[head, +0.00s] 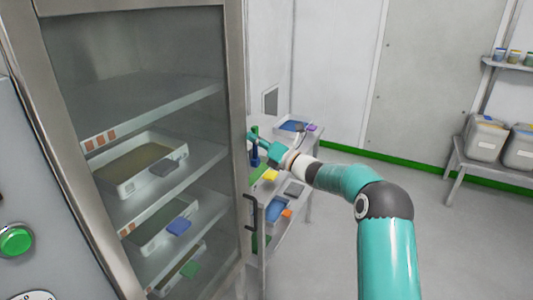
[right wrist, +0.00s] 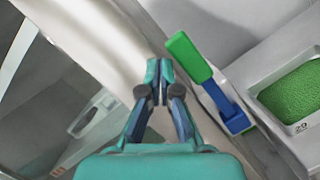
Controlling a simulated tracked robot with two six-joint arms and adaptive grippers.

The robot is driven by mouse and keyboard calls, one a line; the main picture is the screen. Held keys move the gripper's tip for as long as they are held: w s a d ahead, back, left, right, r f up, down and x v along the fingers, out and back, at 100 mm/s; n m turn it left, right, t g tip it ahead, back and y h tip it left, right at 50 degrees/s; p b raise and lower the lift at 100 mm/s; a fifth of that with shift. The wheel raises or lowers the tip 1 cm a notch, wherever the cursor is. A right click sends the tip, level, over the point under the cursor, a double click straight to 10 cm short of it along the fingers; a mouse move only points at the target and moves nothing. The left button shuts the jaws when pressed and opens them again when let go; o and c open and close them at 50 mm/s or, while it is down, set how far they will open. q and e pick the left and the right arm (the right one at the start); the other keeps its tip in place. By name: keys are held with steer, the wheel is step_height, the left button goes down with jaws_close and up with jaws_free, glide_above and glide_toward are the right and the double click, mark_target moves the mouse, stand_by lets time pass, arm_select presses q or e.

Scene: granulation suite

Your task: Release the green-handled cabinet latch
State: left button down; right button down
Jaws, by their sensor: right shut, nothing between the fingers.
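The cabinet latch has a green handle (right wrist: 188,58) on a blue arm (right wrist: 222,98) in the right wrist view. In the head view its green handle (head: 254,130) stands upright above the blue part, at the cabinet's right edge. My right gripper (right wrist: 160,72) is shut and empty. Its fingertips lie just left of the green handle in the wrist view, with a small gap visible. In the head view my right gripper (head: 252,138) is beside the latch and partly covers that area. The cabinet (head: 236,60) has a glass front and looks closed. My left gripper is out of view.
Trays, including a white one (head: 127,189), sit on shelves behind the glass. A dark door handle (head: 250,212) is below the latch. A side table (head: 308,150) with trays stands behind my right arm. A bench with bins (head: 487,138) stands far right; the floor between is clear.

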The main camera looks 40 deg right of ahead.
steer(key=a, duration=0.1)
steer(key=a+b, duration=0.1)
steer(key=s+a+f+b, duration=0.1)
steer(key=shift+a, duration=0.15)
steer(key=b, duration=0.3)
glide_toward(240, 142)
steer(key=s+r, duration=0.2)
steer(key=s, duration=0.1)
steer(key=shift+s, duration=0.1)
steer(key=shift+f, duration=0.1)
steer(key=s+a+f+n+g+y, duration=0.15)
steer(key=a+f+n+g, duration=0.35)
steer(key=f, duration=0.5)
steer(key=s+a+f+n+g, duration=0.2)
steer(key=a+f+g, duration=0.1)
steer(key=a+f, duration=0.55)
steer(key=s+a+f+n+g+y, duration=0.1)
steer(key=a+f+n+g, duration=0.3)
steer(key=f, duration=0.8)
steer(key=s+a+f+n+g+h, duration=0.1)
steer(key=s+a+f+n+g, duration=0.2)
steer(key=s+a+f+n, duration=0.5)
steer(key=s+a+f+n+g+h, duration=0.2)
steer(key=s+a+f+n+g, duration=0.2)
steer(key=s+a+f+n, duration=0.4)
steer(key=s+f+n, duration=0.3)
steer(key=s+n, duration=0.4)
steer(key=n, duration=0.5)
steer(key=shift+f, duration=0.2)
